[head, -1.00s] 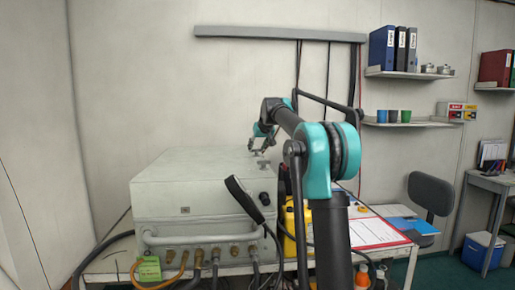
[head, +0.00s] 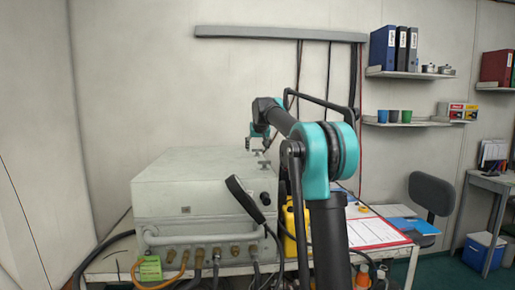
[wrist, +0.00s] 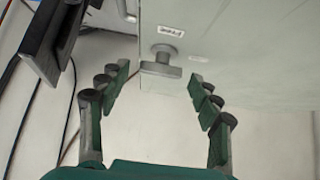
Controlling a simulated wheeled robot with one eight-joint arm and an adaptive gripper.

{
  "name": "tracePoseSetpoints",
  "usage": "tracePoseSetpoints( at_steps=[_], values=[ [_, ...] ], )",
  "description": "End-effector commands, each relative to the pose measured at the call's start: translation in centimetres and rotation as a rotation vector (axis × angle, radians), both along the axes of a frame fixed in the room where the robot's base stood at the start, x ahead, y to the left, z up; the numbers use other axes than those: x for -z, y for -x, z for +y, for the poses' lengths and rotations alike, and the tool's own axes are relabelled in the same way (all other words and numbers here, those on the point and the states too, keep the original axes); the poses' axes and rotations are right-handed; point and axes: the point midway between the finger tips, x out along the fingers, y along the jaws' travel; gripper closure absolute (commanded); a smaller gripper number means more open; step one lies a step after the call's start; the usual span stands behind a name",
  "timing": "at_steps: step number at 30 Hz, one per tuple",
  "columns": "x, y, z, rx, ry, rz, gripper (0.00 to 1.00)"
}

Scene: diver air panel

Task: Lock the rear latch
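The rear latch (wrist: 161,63) is a grey T-shaped handle at the edge of the pale panel box (wrist: 235,45). Its crossbar lies roughly level across the wrist view. A small white label (wrist: 171,31), upside down and hard to read, sits beside it. My gripper (wrist: 161,75) is open, its green fingers spread on either side of the latch and not visibly touching it. In the head view my gripper (head: 257,146) is just above the far right top edge of the box (head: 190,180). Another latch (head: 264,166) shows nearer on that edge.
Black cables and a dark bar (wrist: 50,40) pass at the wrist view's left. Hoses and fittings (head: 200,255) line the box's front. A yellow container (head: 296,220) and a red-edged clipboard (head: 378,232) are to its right.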

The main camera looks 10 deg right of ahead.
Motion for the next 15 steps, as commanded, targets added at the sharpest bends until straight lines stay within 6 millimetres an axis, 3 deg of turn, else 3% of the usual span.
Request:
tracePoseSetpoints(
  at_steps=[9, 15],
  values=[
    [-0.2, 0.1, 0.0, 0.000, 0.000, 0.000, 0.34],
    [-1.8, 1.9, 0.1, -0.001, 0.000, 0.000, 0.34]
  ],
)
